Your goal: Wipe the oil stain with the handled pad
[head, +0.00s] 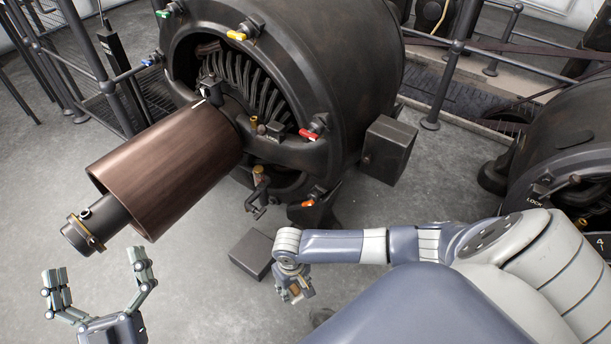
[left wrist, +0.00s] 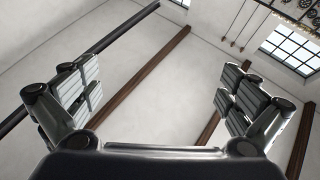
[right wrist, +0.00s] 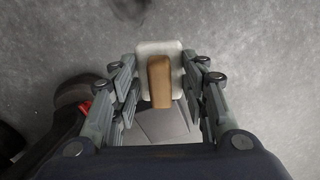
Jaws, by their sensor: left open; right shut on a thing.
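The handled pad (right wrist: 173,50) is a pale, rounded rectangle with a brown wooden handle (right wrist: 160,82). My right gripper (right wrist: 160,88) is shut on this handle, with the pad above the concrete floor. In the head view my right gripper (head: 297,290) points down near the bottom centre, and the pad is mostly hidden there. A dark smudge on the floor (right wrist: 130,8), likely the oil stain, shows at the top of the right wrist view, apart from the pad. A dark patch (head: 320,316) also shows beside my right arm in the head view. My left gripper (head: 98,290) is open and empty, facing up.
A large dark dynamo (head: 330,70) with a brown cylinder (head: 170,165) on its shaft stands ahead. A low grey box (head: 252,253) lies close to my right gripper. Another machine (head: 560,150) stands at the right. Open floor lies between the machines.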

